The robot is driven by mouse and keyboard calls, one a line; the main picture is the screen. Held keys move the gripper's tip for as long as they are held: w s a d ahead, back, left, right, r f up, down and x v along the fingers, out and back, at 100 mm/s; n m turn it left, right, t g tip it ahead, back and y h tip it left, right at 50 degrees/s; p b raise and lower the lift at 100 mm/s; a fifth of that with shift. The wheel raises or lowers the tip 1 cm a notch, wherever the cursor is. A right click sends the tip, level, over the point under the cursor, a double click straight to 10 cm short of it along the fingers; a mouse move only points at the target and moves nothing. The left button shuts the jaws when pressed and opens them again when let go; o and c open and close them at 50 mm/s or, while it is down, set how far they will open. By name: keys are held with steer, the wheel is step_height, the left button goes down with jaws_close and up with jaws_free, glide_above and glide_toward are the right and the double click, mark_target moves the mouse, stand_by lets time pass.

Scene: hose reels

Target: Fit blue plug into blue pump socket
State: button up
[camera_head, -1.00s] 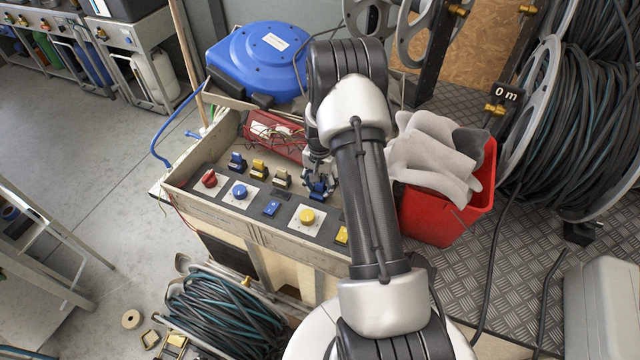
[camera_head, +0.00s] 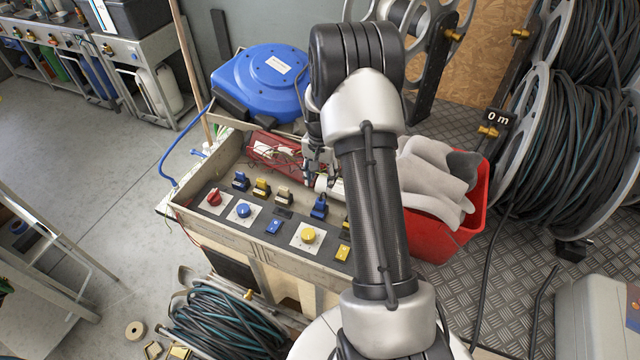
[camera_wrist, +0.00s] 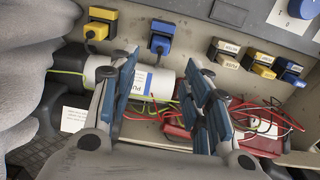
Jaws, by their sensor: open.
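The blue plug (camera_head: 319,207) stands upright at the panel's back edge in the head view. It also shows in the wrist view (camera_wrist: 160,38), with a dark cable hanging from it. It appears to sit in the blue socket, which it covers; I cannot tell how deep it is. My gripper (camera_head: 318,178) is behind the plug, apart from it, over the box. In the wrist view my gripper (camera_wrist: 170,75) has its blue-padded fingers spread with nothing held. A white cylinder with a label starting "PU" (camera_wrist: 130,80) lies beyond the fingers.
A yellow plug (camera_wrist: 98,22) stands beside the blue one. Blue, yellow and beige blocks (camera_head: 262,188) line the panel (camera_head: 283,225). Red parts with loose wires (camera_head: 270,150) lie in the box. A red bin (camera_head: 440,235) with grey gloves stands close right.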

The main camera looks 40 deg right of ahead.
steer(key=s+a+r+n+t, duration=0.1)
steer(key=s+a+r+n, duration=0.2)
steer(key=a+r, duration=0.55)
steer(key=s+a+r+n+t, duration=0.1)
steer(key=s+a+r+n, duration=0.2)
steer(key=r, duration=1)
steer(key=s+a+r+n+t, duration=0.1)
steer(key=s+a+r+n, duration=0.2)
steer(key=s+a, duration=0.3)
steer(key=s+a+r+n+t, duration=0.1)
steer(key=s+a+r+n, duration=0.2)
steer(key=s, duration=1)
steer(key=a, duration=0.3)
steer(key=shift+s+a+r+t, duration=0.15)
steer(key=shift+s+t, duration=0.15)
steer(key=shift+o, duration=0.2)
